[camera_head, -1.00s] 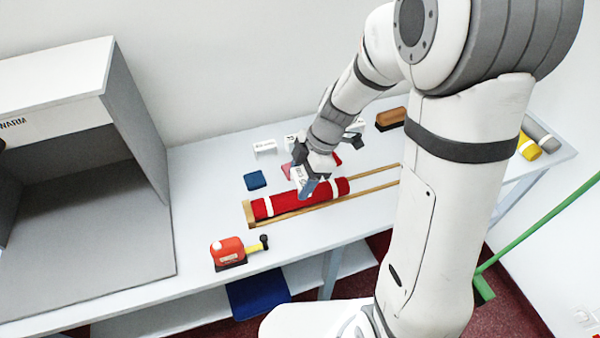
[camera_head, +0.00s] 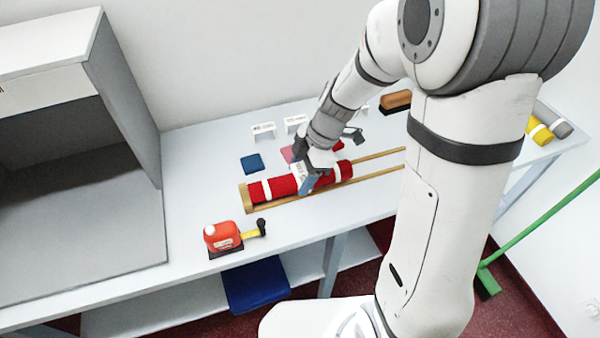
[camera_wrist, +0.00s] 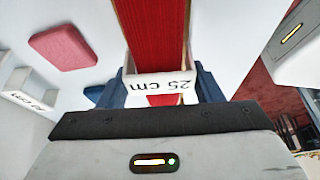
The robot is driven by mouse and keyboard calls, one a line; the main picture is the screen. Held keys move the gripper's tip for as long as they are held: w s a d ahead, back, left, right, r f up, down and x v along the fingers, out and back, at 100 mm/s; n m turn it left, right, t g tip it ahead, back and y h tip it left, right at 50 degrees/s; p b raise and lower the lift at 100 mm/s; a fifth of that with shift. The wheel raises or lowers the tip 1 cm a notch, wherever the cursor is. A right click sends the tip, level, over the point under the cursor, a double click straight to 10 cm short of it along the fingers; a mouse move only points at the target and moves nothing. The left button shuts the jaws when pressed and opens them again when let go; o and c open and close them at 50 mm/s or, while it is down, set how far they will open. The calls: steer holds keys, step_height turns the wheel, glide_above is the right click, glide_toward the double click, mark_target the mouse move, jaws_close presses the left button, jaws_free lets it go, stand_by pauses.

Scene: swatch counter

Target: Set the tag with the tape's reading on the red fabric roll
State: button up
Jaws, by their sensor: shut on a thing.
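My gripper (camera_head: 309,182) is shut on a white tag (camera_head: 297,176) at the red fabric roll (camera_head: 279,186). In the wrist view my gripper (camera_wrist: 163,84) has one finger at each end of the tag (camera_wrist: 160,92), which reads "25 cm" upside down. The tag lies across the red fabric roll (camera_wrist: 158,32); I cannot tell if it touches. The roll has white bands and lies in a wooden rack (camera_head: 247,199). The red tape measure (camera_head: 224,236) stands in front, with a short yellow tape out; its reading is too small to tell.
Two other white tags (camera_head: 263,129) (camera_head: 295,122) stand behind the roll. A blue swatch (camera_head: 251,163) and a pink swatch (camera_wrist: 62,47) lie near it. A brown brush-like block (camera_head: 396,101) is at the back. A grey booth (camera_head: 128,100) stands left.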

steer(key=o, duration=1)
steer(key=shift+o, duration=0.2)
steer(key=v, duration=0.7)
steer(key=shift+d+r, duration=0.1)
steer(key=shift+r, duration=0.25)
steer(key=s+d+r+m+t+h, duration=0.2)
steer(key=s+d+m, duration=0.2)
steer(key=m, duration=0.6)
steer(key=s+d+r+m+t+h, duration=0.1)
steer(key=s+d+r+m+h, duration=0.1)
steer(key=s+d+m, duration=0.3)
steer(key=shift+s+r+m+t, duration=0.45)
steer(key=shift+s+m, duration=1.45)
steer(key=shift+m, duration=1.1)
steer(key=shift+d, duration=0.1)
